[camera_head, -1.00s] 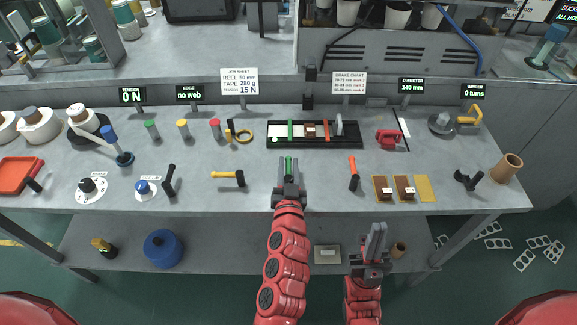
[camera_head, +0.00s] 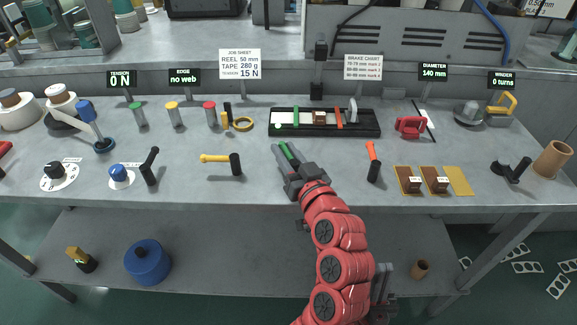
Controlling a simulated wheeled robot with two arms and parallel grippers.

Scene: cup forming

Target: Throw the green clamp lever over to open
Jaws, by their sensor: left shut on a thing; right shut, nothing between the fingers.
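The green clamp lever (camera_head: 292,154) shows as a green strip between the fingers of my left gripper (camera_head: 287,153), near the middle of the bench. The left gripper is shut on it, with its fingers pointing up and left in the picture. The lever's lower end and base are hidden by the gripper. My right gripper (camera_head: 384,285) is at the lower right, below the bench front and partly hidden behind my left arm. It is shut and empty.
A black tray (camera_head: 272,130) with coloured strips lies behind. Brown sample cards (camera_head: 402,173) lie further right.

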